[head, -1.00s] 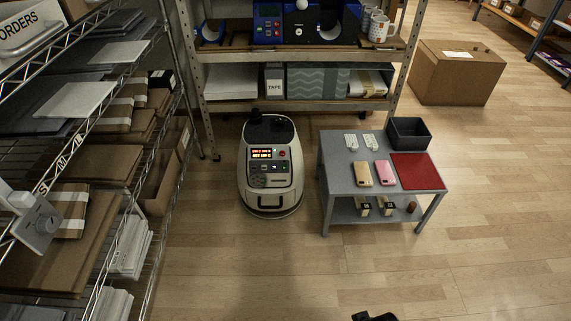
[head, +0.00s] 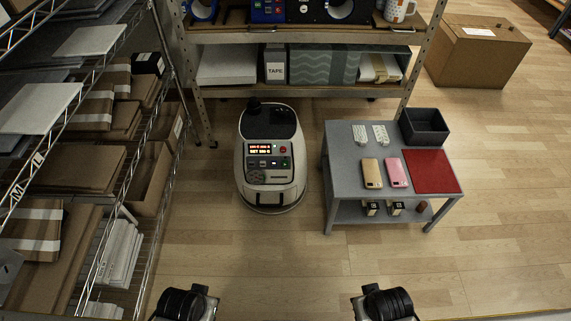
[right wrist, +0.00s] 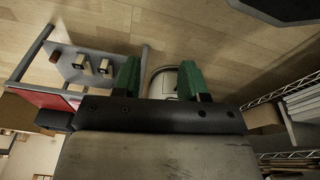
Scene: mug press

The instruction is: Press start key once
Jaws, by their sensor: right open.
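A white floor machine (head: 270,165) stands upright in the head view, left of the grey table. Its sloping front panel (head: 269,162) has a lit orange display (head: 260,149), a red button (head: 283,149) and several small keys (head: 266,163). The key labels are too small to read, so I cannot tell which is the start key. My right gripper (right wrist: 160,80) is open in the right wrist view, with green fingers and nothing between them. Part of the white machine (right wrist: 165,84) shows beyond and between the fingers, apart from them. My left gripper is out of view.
The grey table (head: 345,178) holds phones, a red mat (head: 430,171) and a dark bin (head: 424,126). A wire rack (head: 150,200) lines the left. A shelf behind holds blue equipment (head: 267,11) and a mug (head: 398,10). The floor before the machine is clear.

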